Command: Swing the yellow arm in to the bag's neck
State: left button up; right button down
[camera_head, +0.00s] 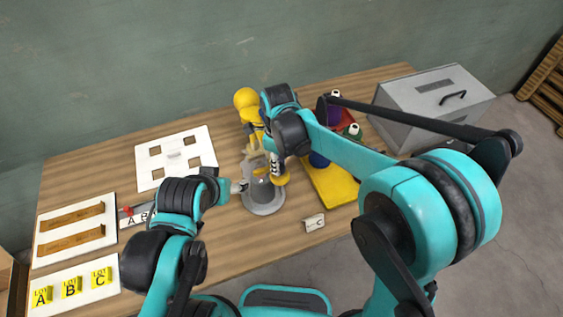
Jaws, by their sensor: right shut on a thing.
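A yellow jointed device (247,100) stands at the back of the table, behind a grey round stand (263,207). A dark grey bag-like body (262,190) is on the stand. My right gripper (275,170) reaches down from above at the stand's upper right, shut on a yellow part (280,179) that I take to be the yellow arm's end. That part is close to the top of the grey body; I cannot tell whether they touch. My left gripper (240,187) is at the stand's left edge, its fingers too small to read. The bag's neck is mostly hidden.
A white board with square holes (193,140) lies back left. A small C card (314,222) is at front. A yellow tray (335,187) and grey box (388,99) stand right.

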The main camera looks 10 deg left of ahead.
jog(key=c, duration=1.3)
grip_release()
jog(key=shift+s+a, duration=0.1)
jog(key=shift+a, duration=0.15)
jog(key=shift+o, duration=0.2)
jog(key=shift+a, duration=0.1)
jog(key=shift+r, duration=0.5)
notch_tip(320, 180, up, 11)
jog(key=s+d+f+n+t+b, duration=0.3)
jog(key=s+d+f+n+b, duration=0.2)
jog(key=d+n, duration=0.6)
jog(key=s+d+f+n+t+b, duration=0.4)
jog(key=s+d+f+n+b, duration=0.2)
jog(key=d+f+n, duration=0.4)
jog(key=s+d, duration=0.1)
jog(key=d, duration=0.2)
jog(key=shift+s+n, duration=0.25)
jog(key=shift+n, duration=0.15)
